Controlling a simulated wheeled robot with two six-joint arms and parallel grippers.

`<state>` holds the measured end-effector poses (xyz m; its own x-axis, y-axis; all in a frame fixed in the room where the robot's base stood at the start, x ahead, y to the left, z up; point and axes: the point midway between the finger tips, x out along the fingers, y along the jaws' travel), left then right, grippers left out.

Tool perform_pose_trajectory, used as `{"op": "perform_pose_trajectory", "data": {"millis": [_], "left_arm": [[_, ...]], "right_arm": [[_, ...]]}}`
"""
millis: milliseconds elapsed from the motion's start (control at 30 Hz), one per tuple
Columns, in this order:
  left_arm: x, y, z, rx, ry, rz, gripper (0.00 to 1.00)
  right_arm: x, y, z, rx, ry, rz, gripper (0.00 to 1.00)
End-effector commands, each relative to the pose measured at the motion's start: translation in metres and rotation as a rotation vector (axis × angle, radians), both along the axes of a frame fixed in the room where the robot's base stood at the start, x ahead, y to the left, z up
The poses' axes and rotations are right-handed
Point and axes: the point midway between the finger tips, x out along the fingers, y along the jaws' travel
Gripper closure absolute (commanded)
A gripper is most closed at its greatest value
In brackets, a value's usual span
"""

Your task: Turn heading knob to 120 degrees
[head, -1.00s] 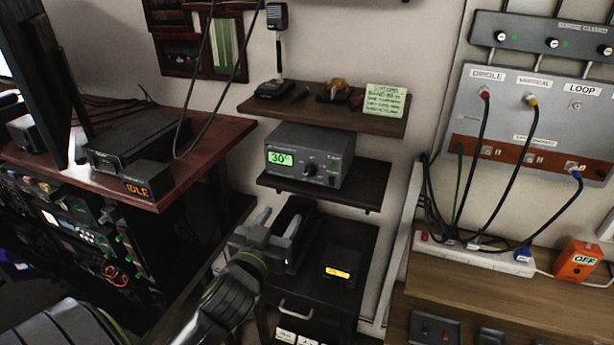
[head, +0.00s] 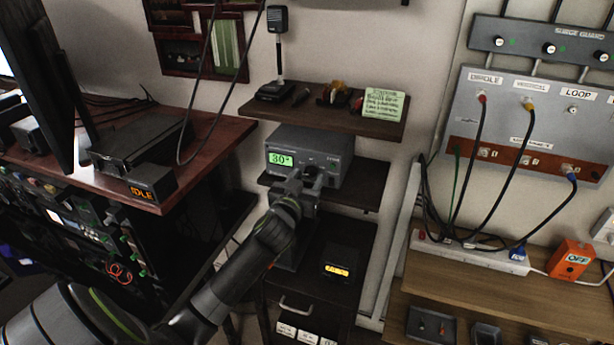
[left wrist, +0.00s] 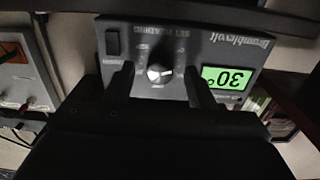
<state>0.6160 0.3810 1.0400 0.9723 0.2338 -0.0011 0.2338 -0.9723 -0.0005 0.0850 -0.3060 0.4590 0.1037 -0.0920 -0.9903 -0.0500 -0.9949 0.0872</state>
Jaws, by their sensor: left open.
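The grey control box (head: 318,146) sits on the middle wall shelf, and its green display (head: 280,159) reads 30°. In the left wrist view, which is upside down, the display (left wrist: 227,79) also reads 30°. The heading knob (left wrist: 159,73) shows there as a round knob with a white pointer on the box's front face. My left gripper (head: 308,176) is in front of the box's face and hides the knob in the head view. In the left wrist view its open fingers (left wrist: 160,88) stand on either side of the knob; contact cannot be told. My right gripper is not in view.
The upper shelf (head: 255,108) above the box holds a microphone and a green note. A small device with an amber display (head: 338,270) stands below. A desk (head: 215,130) is at the left, and cables hang from a panel (head: 540,120) at the right.

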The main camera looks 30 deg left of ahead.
Motion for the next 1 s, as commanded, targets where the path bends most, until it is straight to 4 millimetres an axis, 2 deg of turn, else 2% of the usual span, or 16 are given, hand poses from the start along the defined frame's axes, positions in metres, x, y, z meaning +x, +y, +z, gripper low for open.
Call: {"op": "perform_pose_trajectory", "data": {"millis": [400,733,1000], "left_arm": [[0.0065,0.0016,0.0003,0.000,-0.001,0.000,0.50],[0.0063,0.0015,0.0002,0.000,-0.001,0.000,0.94],[0.0062,0.0016,0.0006,0.024,0.006,0.000,0.95]], "right_arm": [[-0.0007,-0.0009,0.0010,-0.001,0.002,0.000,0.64],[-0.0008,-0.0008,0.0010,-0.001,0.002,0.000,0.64],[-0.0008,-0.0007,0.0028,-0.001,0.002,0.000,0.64]]}}
